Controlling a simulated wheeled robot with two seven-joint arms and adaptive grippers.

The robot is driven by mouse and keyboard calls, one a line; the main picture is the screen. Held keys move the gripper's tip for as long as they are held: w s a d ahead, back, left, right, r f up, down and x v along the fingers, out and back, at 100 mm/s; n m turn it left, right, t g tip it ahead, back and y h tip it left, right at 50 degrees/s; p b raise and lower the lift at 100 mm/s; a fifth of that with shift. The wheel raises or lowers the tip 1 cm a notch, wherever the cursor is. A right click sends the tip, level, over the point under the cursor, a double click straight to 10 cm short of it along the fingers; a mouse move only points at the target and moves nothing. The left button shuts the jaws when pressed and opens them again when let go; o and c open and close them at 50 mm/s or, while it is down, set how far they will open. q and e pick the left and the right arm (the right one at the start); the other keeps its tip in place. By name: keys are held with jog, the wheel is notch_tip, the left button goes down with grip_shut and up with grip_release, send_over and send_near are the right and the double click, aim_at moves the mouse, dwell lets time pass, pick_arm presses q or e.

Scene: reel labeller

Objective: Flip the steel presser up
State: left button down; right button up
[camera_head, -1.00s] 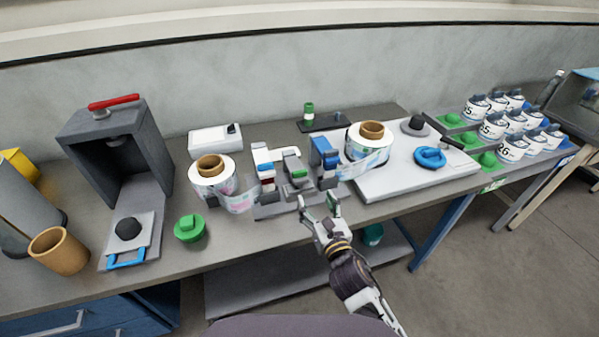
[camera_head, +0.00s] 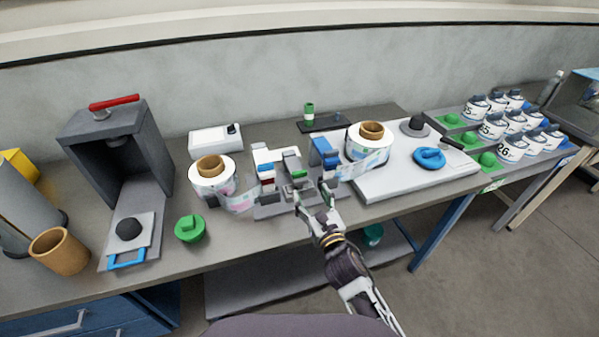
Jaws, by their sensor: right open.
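The reel labeller stands at the middle of the bench, with a grey base (camera_head: 267,211). Its steel presser (camera_head: 292,164) is a grey arm with a green piece (camera_head: 298,175) at its front end, between a white, red and blue block (camera_head: 264,166) and a blue block (camera_head: 324,152). I cannot tell its exact angle. My right gripper (camera_head: 313,198) is open at the labeller's front edge, just below the green piece. Its left finger is close under that piece; I cannot tell whether they touch. My left gripper is not in view.
A label reel (camera_head: 212,178) stands left and another reel (camera_head: 369,147) right, with label web running to the labeller. A white board (camera_head: 405,172) with a blue ring (camera_head: 430,158) lies right. The grey press box (camera_head: 117,150) is far left.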

aim_at(299, 171)
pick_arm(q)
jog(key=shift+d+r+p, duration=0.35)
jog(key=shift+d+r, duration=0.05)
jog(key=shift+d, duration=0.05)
pick_arm(e)
jog(key=shift+x, duration=5.8)
jog(key=c, duration=1.5)
jog(key=shift+o, duration=0.2)
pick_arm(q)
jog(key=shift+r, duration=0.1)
